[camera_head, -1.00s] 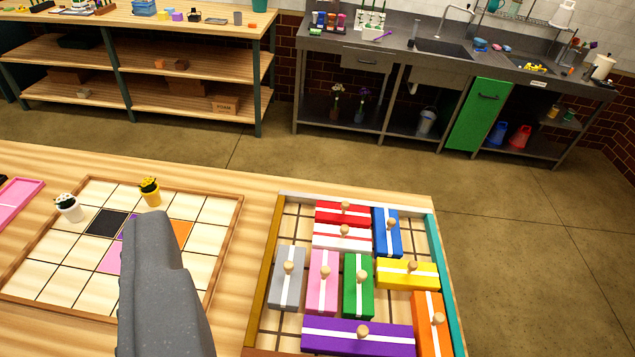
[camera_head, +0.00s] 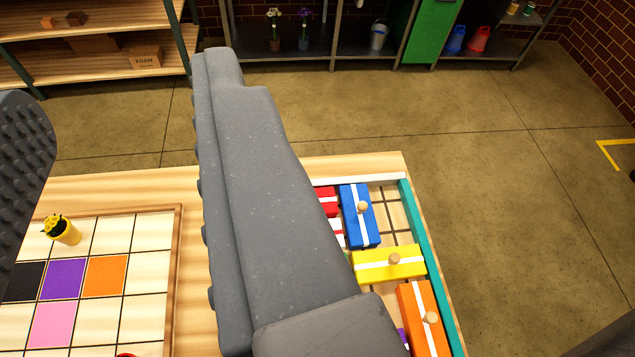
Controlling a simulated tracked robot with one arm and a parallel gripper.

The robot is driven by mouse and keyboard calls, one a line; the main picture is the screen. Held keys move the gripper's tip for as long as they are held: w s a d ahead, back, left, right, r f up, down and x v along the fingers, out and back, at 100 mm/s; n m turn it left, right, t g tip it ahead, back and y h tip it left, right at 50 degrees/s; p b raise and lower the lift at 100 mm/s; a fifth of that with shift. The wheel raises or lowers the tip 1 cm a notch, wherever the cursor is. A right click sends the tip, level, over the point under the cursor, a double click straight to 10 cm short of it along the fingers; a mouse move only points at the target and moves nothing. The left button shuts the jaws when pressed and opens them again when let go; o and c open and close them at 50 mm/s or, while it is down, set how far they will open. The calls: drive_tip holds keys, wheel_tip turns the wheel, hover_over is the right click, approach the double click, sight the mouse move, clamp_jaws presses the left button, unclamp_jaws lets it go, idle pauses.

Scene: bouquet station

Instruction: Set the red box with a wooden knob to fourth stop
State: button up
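The red box (camera_head: 327,201) lies at the back of the sliding-block tray (camera_head: 418,228). Only its right end shows, and its knob is hidden behind my gripper's right finger. The blue box (camera_head: 357,222) stands close to its right. My gripper (camera_head: 115,85) is open, with its two dark grey fingers wide apart and nothing seen between them. The left finger is at the left picture edge. The right finger crosses the picture in front of the tray's left part; whether it touches anything I cannot tell.
The yellow box (camera_head: 388,264) and orange box (camera_head: 424,318) have knobs and sit at the tray's right side. A tiled board (camera_head: 178,240) with a yellow flower pot (camera_head: 62,230) lies left. Shelving (camera_head: 90,50) and a green cabinet door (camera_head: 430,30) stand across the floor.

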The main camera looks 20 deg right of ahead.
drive_tip(key=shift+a, duration=0.2)
drive_tip(key=shift+o, duration=0.7)
drive_tip(key=w+d+f+n+g+p, duration=0.1)
drive_tip(key=w+d+f+g+p, duration=0.2)
drive_tip(key=w+f, duration=0.6)
drive_tip(key=w+d+f+g+p, duration=0.1)
drive_tip(key=w+d+f+g, duration=0.3)
drive_tip(key=w+f, duration=0.45)
drive_tip(key=w+d+f+g+p, duration=0.1)
drive_tip(key=w+d+f, duration=0.15)
drive_tip(key=f, duration=0.65)
drive_tip(key=w+d+f+n+g+y+p, duration=0.15)
drive_tip(key=d+f, duration=0.25)
drive_tip(key=f, duration=0.4)
drive_tip(key=w+d+f+g+h+p, duration=0.1)
drive_tip(key=d+f+g+p, duration=0.15)
drive_tip(key=f, duration=0.65)
drive_tip(key=shift+t+y, duration=0.25)
drive_tip(key=shift+t, duration=0.25)
drive_tip(key=x, duration=0.4)
drive_tip(key=p+x, duration=0.1)
drive_tip(key=x, duration=0.4)
drive_tip(key=d+x, duration=0.1)
drive_tip(key=x, duration=0.3)
drive_tip(key=shift+w+f, duration=0.15)
drive_tip(key=shift+f, duration=0.05)
